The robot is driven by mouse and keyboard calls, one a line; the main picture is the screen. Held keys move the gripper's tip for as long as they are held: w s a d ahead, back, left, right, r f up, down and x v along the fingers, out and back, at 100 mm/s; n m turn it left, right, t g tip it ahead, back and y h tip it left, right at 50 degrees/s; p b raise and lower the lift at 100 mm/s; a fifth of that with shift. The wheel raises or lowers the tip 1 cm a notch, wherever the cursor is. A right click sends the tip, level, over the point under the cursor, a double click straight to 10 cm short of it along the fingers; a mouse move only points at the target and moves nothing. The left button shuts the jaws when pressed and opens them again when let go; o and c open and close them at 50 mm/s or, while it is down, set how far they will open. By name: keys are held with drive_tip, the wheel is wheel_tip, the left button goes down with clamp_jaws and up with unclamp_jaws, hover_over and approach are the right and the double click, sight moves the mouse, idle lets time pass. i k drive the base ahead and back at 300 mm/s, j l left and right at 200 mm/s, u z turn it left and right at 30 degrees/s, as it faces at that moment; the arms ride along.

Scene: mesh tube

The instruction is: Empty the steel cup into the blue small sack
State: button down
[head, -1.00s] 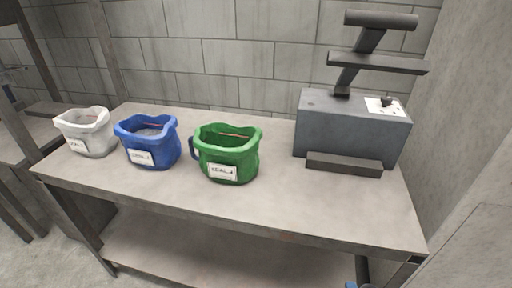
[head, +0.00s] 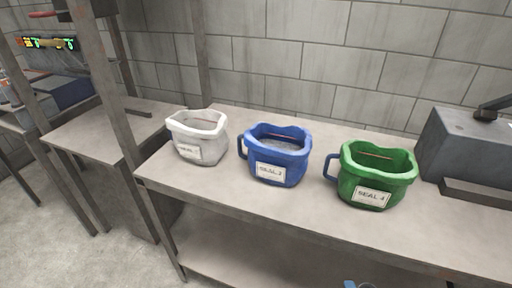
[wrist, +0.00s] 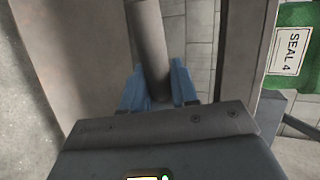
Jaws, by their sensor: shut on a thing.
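The blue small sack (head: 278,155) stands open and upright on the bench in the head view, between a white sack and a green sack. It has a side handle and a white label, and greyish contents or lining show inside. In the wrist view, my gripper (wrist: 158,88) has blue fingers shut on a grey cylinder, which I take for the steel cup (wrist: 149,35). Its mouth and contents are out of sight. In the head view only a bit of blue, likely my gripper, shows at the bottom edge, low in front of the bench and apart from the sacks.
The white sack (head: 197,137) stands left of the blue one. The green sack (head: 375,177), labelled SEAL 4, stands right, also in the wrist view (wrist: 289,50). A grey box-shaped device (head: 462,150) is farther right. The bench (head: 235,190) is bare along its front; upright posts stand left.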

sight(277, 156)
drive_tip(key=i+j+u, duration=0.1)
drive_tip(key=j, duration=0.35)
drive_tip(key=i+j+u, duration=0.1)
drive_tip(key=j, duration=0.35)
drive_tip(key=i+j+u, duration=0.1)
drive_tip(key=i+j, duration=0.35)
drive_tip(key=j, duration=0.35)
drive_tip(key=i+j+u, duration=0.15)
drive_tip(key=j, duration=0.3)
drive_tip(key=i, duration=0.05)
